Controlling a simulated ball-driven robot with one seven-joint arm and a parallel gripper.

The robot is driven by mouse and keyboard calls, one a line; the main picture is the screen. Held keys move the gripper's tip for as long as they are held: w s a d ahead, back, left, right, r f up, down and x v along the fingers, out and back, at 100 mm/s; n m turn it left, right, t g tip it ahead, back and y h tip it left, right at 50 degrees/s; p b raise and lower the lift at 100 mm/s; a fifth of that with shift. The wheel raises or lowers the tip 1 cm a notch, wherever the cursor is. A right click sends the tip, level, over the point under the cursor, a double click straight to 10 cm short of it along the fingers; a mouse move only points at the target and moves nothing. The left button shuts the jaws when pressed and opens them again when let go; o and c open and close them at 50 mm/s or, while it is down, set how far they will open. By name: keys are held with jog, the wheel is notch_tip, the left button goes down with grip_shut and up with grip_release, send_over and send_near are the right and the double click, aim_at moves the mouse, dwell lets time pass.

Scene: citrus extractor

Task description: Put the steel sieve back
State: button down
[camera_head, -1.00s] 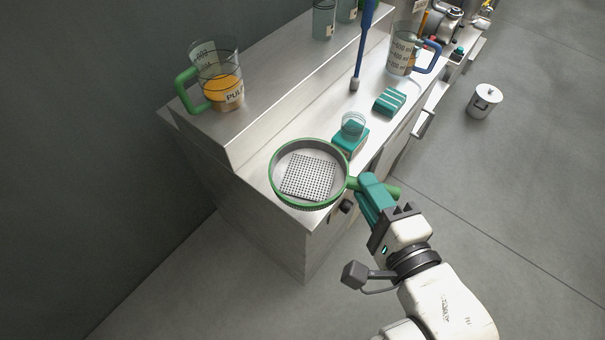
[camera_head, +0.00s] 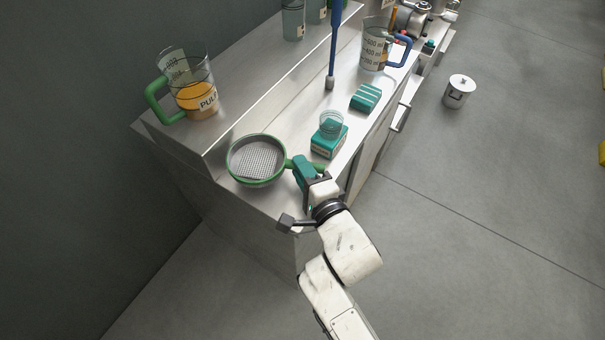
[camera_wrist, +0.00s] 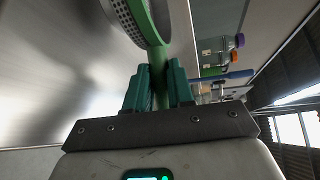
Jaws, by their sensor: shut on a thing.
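The steel sieve (camera_head: 257,160) has a round perforated pan with a green rim and a green handle. In the head view it is over the near left end of the steel counter (camera_head: 290,132); I cannot tell whether it touches the top. In the wrist view the green handle (camera_wrist: 157,66) runs between the two fingers (camera_wrist: 158,88), and part of the sieve's perforated rim (camera_wrist: 127,18) shows at the top.
A teal block with a clear glass (camera_head: 330,128) stands just right of the sieve. Farther back are a teal striped block (camera_head: 366,96), a blue upright tool (camera_head: 333,50) and a measuring jug (camera_head: 374,48). A jug of orange pulp (camera_head: 195,95) stands on the raised shelf. A lidded pot (camera_head: 459,91) is on the floor.

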jog(key=shift+f, duration=0.75)
jog(key=shift+f, duration=0.15)
jog(key=c, duration=1)
grip_release()
jog(key=v, duration=1.2)
jog(key=shift+b, duration=0.35)
